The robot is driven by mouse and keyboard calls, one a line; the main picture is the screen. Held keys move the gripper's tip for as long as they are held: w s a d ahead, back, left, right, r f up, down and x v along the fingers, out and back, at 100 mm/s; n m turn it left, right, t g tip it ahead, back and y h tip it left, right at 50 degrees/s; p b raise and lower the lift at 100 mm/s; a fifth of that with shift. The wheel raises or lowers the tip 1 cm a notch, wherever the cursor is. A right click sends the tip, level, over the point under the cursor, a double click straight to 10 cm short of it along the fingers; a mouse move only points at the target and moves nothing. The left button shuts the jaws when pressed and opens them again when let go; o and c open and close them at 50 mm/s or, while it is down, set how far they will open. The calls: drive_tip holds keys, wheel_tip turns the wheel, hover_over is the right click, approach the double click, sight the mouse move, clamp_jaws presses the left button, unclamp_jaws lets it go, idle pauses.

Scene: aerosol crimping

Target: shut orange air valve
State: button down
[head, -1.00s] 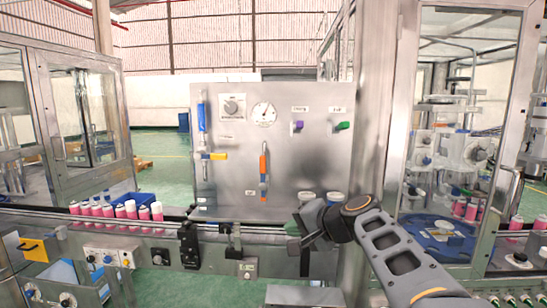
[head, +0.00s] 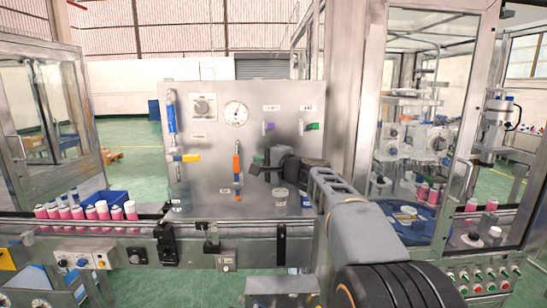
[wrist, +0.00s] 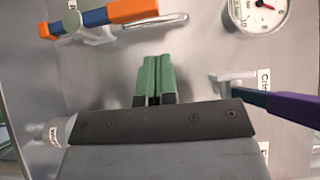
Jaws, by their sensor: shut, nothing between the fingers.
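The orange air valve handle (head: 236,164) is on the metal panel, left of my gripper in the head view. It points up, in line with a short vertical run of blue and orange parts. In the wrist view the orange handle (wrist: 133,11) lies at the top left, with its blue part beside it. My gripper (head: 259,160) is in front of the panel, to the right of the valve and apart from it. Its green fingers (wrist: 153,75) are shut and empty in the wrist view.
A yellow handle (head: 187,158) sits crosswise left of the orange one. A gauge (head: 236,113), a purple handle (head: 268,127) and a green handle (head: 312,126) are above my gripper. White-topped knobs (head: 281,191) are below it. Pink cans (head: 86,212) stand on the conveyor at left.

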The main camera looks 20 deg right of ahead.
sight(237, 171)
drive_tip(key=shift+w+a+p, duration=0.25)
drive_tip(key=shift+w+a, duration=0.05)
drive_tip(key=shift+a, duration=0.65)
drive_tip(key=shift+w+a+p, duration=0.25)
drive_tip(key=shift+a, duration=0.7)
drive_tip(key=shift+s, duration=0.15)
